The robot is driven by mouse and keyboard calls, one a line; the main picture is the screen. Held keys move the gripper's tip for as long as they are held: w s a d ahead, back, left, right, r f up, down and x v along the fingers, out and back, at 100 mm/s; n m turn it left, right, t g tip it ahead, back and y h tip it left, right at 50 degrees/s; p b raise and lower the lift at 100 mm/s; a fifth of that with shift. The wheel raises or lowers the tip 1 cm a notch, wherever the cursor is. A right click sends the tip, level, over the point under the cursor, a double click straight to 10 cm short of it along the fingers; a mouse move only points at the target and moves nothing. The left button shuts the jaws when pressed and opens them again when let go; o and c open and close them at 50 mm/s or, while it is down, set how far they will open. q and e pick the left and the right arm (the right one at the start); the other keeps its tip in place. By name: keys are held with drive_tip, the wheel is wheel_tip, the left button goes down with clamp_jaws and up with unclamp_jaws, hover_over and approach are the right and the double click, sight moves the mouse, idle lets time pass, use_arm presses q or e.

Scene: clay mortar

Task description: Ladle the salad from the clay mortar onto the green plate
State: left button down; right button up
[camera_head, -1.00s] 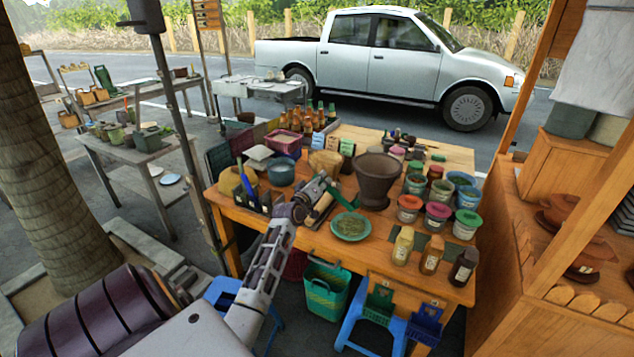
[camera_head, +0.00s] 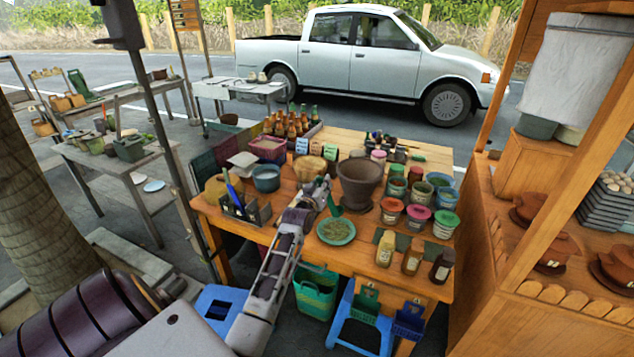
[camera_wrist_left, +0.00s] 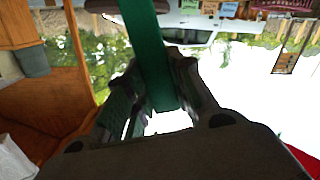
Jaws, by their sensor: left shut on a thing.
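The dark brown clay mortar (camera_head: 361,178) stands upright on the wooden table; its contents are not visible. The round green plate (camera_head: 337,241) lies in front of it and to its left, with an olive-brown patch of what looks like salad (camera_head: 336,229) on it. My left gripper (camera_head: 322,186) is left of the mortar, behind and above the plate. It is shut on a green ladle (camera_head: 334,205), whose flat handle (camera_wrist_left: 149,50) runs between the fingers in the left wrist view. The ladle hangs steeply between plate and mortar; its bowl cannot be made out. My right gripper is out of view.
Lidded tubs (camera_head: 418,216) and several sauce bottles (camera_head: 412,258) crowd the table right of the plate. A utensil caddy (camera_head: 245,212) and a blue pot (camera_head: 266,178) stand left of my arm. A wooden stall (camera_head: 540,220) closes off the right side.

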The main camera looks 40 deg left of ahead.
use_arm(q)
drive_tip(key=d+m, duration=0.1)
drive_tip(key=w+d+r+m+p, duration=0.1)
drive_tip(key=d, duration=0.1)
drive_tip(key=d+m+p, duration=0.1)
drive_tip(key=shift+w+d+r, duration=0.3)
drive_tip(key=shift+w, duration=0.05)
idle(0.7)
drive_tip(key=c, duration=1.8)
unclamp_jaws()
drive_tip(key=shift+c, duration=0.2)
clamp_jaws()
